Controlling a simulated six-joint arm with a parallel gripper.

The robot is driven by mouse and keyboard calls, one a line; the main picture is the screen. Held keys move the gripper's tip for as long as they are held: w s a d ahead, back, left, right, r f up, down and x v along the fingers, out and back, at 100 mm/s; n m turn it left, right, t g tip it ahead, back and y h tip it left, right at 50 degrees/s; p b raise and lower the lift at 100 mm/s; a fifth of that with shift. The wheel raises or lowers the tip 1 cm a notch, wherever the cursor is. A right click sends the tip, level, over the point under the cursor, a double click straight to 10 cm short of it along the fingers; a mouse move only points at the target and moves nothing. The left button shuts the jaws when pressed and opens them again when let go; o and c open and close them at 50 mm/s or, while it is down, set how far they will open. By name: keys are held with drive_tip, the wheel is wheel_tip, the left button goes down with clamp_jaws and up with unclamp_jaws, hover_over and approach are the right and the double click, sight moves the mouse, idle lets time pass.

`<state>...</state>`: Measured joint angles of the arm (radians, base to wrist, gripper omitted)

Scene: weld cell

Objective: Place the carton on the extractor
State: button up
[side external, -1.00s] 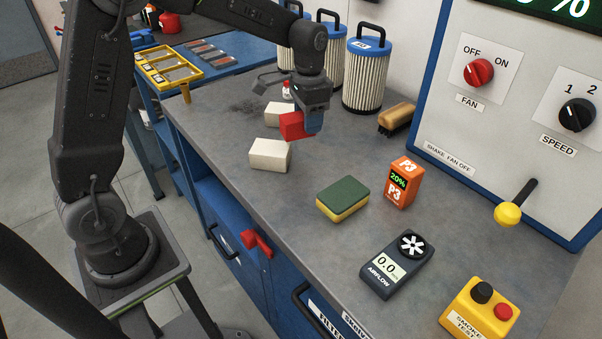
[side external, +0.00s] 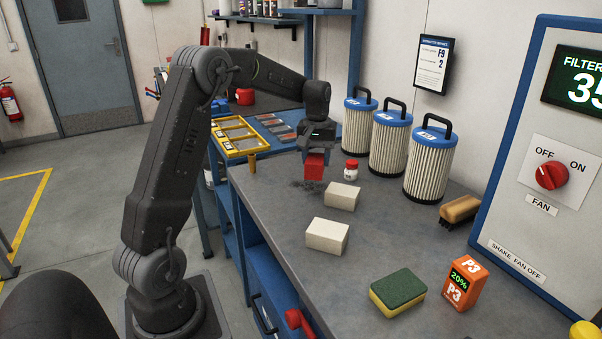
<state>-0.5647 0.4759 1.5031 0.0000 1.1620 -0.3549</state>
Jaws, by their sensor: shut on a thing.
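My gripper (side external: 315,153) is at the far end of the grey bench, pointing down. It is shut on a small red box-shaped carton (side external: 314,168). The carton is upright, just over a dark smudge (side external: 308,185) on the bench top; I cannot tell whether it touches the surface. My fingers partly hide its upper part. A white bottle with a red lid (side external: 351,171) stands close to its right. I cannot single out the extractor for certain; a blue-framed panel (side external: 522,215) with a red FAN knob (side external: 551,176) stands at the right.
Two cream blocks (side external: 327,236) (side external: 342,196) lie nearer on the bench. Several pleated filters (side external: 428,168) stand along the wall. A brush (side external: 460,210), a green-yellow sponge (side external: 398,290) and an orange P3 box (side external: 463,283) lie right. A yellow tray (side external: 235,136) is behind.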

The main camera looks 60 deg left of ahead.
drive_tip(key=s+a+r+n, duration=0.1)
drive_tip(key=s+a+n, duration=0.6)
drive_tip(key=a, duration=0.3)
drive_tip(key=s+a+r+n, duration=0.1)
drive_tip(key=s+a+n, duration=0.5)
drive_tip(key=a, duration=0.5)
drive_tip(key=shift+s+n, duration=0.35)
drive_tip(key=shift+n, duration=0.85)
drive_tip(key=w+d+f, duration=0.1)
drive_tip(key=w+f, duration=0.1)
drive_tip(key=w, duration=0.1)
drive_tip(key=w+d+f, duration=0.1)
drive_tip(key=w+f, duration=0.1)
drive_tip(key=w, duration=0.2)
drive_tip(key=w+f, duration=0.2)
drive_tip(key=w, duration=0.1)
drive_tip(key=shift+w+d+f, duration=0.35)
drive_tip(key=shift+d, duration=0.05)
drive_tip(key=f, duration=0.3)
drive_tip(key=shift+w+f, duration=0.1)
drive_tip(key=shift+w, duration=0.25)
drive_tip(key=shift+f, duration=0.4)
